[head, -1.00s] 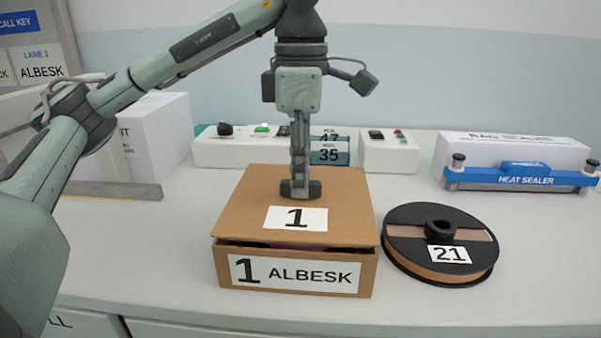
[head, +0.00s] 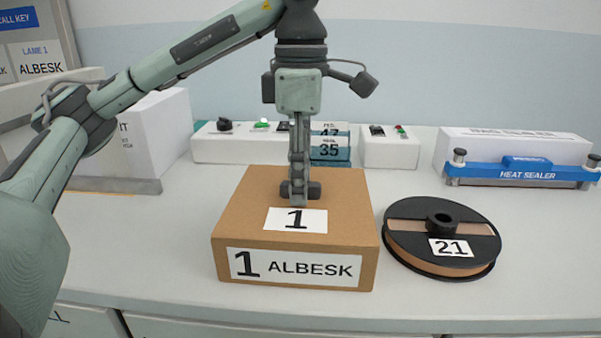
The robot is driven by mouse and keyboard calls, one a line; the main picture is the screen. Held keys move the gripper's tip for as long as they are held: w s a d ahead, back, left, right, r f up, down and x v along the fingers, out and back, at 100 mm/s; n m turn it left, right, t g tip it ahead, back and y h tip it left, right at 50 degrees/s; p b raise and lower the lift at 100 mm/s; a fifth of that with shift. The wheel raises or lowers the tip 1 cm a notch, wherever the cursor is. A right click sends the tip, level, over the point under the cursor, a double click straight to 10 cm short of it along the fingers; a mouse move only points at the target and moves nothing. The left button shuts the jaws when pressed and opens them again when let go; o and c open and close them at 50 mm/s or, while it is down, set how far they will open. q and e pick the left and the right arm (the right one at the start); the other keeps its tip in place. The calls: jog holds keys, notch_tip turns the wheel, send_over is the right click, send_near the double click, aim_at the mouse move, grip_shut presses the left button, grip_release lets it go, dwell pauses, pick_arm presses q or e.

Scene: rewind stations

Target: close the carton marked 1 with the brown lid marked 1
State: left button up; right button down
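The brown lid (head: 343,215) marked 1 lies flat on top of the carton (head: 372,268), whose front label reads 1 ALBESK. The lid sits flush on the carton, with no gap showing along the front edge. My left gripper (head: 300,194) points straight down at the middle of the lid, behind its white label. Its fingers are seen edge-on and reach the lid's top, so I cannot tell whether they are open or shut. My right gripper is not in view.
A black reel (head: 410,247) marked 21 lies close to the carton's right side. A blue heat sealer (head: 525,172) stands at the back right. White control boxes (head: 235,148) and blue-labelled items (head: 330,152) stand behind. A white box (head: 160,135) is at the left.

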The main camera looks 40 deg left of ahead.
pick_arm(q)
jog(key=shift+r, duration=0.1)
notch_tip(320, 180, up, 12)
dwell(0.6)
dwell(0.5)
